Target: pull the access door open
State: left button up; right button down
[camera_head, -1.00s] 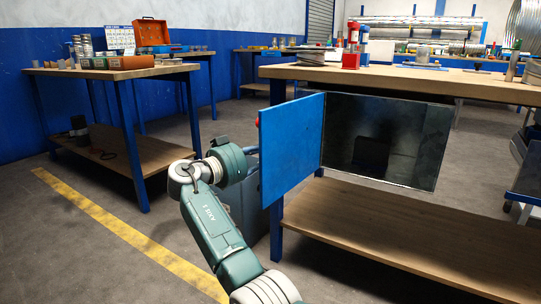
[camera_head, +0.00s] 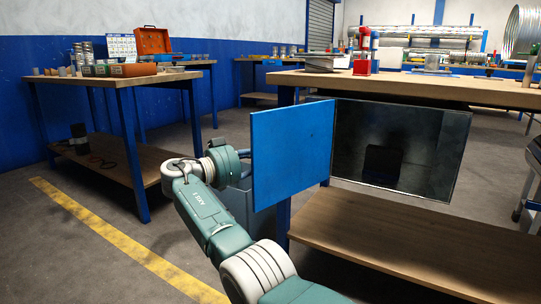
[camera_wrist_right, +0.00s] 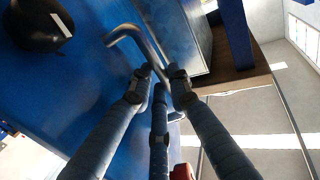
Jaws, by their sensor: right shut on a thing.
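The blue access door (camera_head: 292,150) stands swung out from the left edge of a dark, box-like opening (camera_head: 400,150) under the workbench. My right arm reaches to the door's left side, and the door hides the gripper's fingers in the head view. In the right wrist view, my right gripper (camera_wrist_right: 160,82) is shut on the bent metal handle (camera_wrist_right: 128,33) of the blue door (camera_wrist_right: 85,75). My left gripper is not in view.
The workbench (camera_head: 430,88) has a wooden lower shelf (camera_head: 390,240) below the opening. Another bench (camera_head: 120,80) with tools stands at the left. The floor between them is open, with a yellow line (camera_head: 110,235).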

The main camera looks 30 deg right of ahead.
jog(key=shift+f, duration=0.1)
jog(key=c, duration=1.6)
grip_release()
jog(key=a, duration=0.7)
jog(key=shift+s+a, duration=0.25)
jog(key=shift+a, duration=0.05)
